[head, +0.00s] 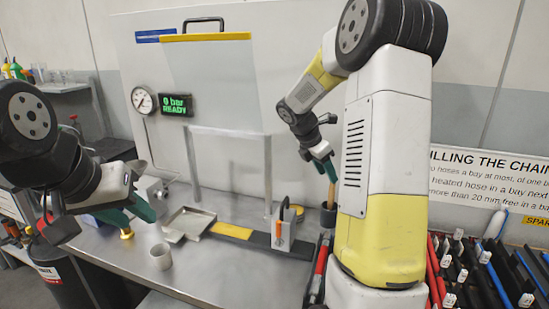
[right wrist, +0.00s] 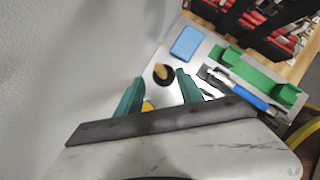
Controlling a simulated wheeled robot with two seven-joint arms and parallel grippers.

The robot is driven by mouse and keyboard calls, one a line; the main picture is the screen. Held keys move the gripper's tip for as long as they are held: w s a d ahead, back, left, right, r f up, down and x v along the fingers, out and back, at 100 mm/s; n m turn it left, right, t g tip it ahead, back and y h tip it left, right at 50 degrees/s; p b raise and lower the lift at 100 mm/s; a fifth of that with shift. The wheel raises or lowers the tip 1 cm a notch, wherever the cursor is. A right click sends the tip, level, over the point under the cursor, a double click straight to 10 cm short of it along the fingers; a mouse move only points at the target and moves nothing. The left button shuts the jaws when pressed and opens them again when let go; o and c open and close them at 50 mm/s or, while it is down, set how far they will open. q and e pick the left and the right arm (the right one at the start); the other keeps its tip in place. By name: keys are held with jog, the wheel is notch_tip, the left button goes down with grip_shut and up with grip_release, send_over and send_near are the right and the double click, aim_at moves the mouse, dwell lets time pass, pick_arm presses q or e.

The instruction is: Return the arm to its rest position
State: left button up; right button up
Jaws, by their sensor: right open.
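My right gripper (head: 322,160) hangs above the right part of the bench in the head view. Just below it, a wooden handle (head: 332,196) stands upright in a dark cup (head: 328,216). In the right wrist view the two green fingers are spread apart with nothing between them. The handle's round end (right wrist: 161,72) and the dark cup (right wrist: 168,80) show beyond the fingertips. My left gripper (head: 142,190) is at the left over the bench edge, its green fingers apart and empty.
A metal tray (head: 187,223), a grey cup (head: 161,257) and an upright plate with an orange-black handle (head: 283,232) stand on the bench. A gauge (head: 144,100) and a display reading "0 bar READY" (head: 175,104) are behind. Coloured hoses (head: 480,275) fill a rack at right.

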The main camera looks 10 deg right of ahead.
jog(key=s+a+r+m+t+y, duration=0.2)
jog(key=s+a+r+m+y, duration=0.2)
jog(key=s+a+m, duration=0.5)
jog(key=s+a+r+m+t+y, duration=0.2)
jog(key=s+a+r+m, duration=0.4)
jog(key=s, duration=1)
jog(key=a+m+y, duration=0.1)
jog(key=a+m, duration=0.2)
jog(key=m, duration=0.2)
jog(key=shift+a+t+y, duration=0.25)
jog(key=shift+t+y, duration=0.15)
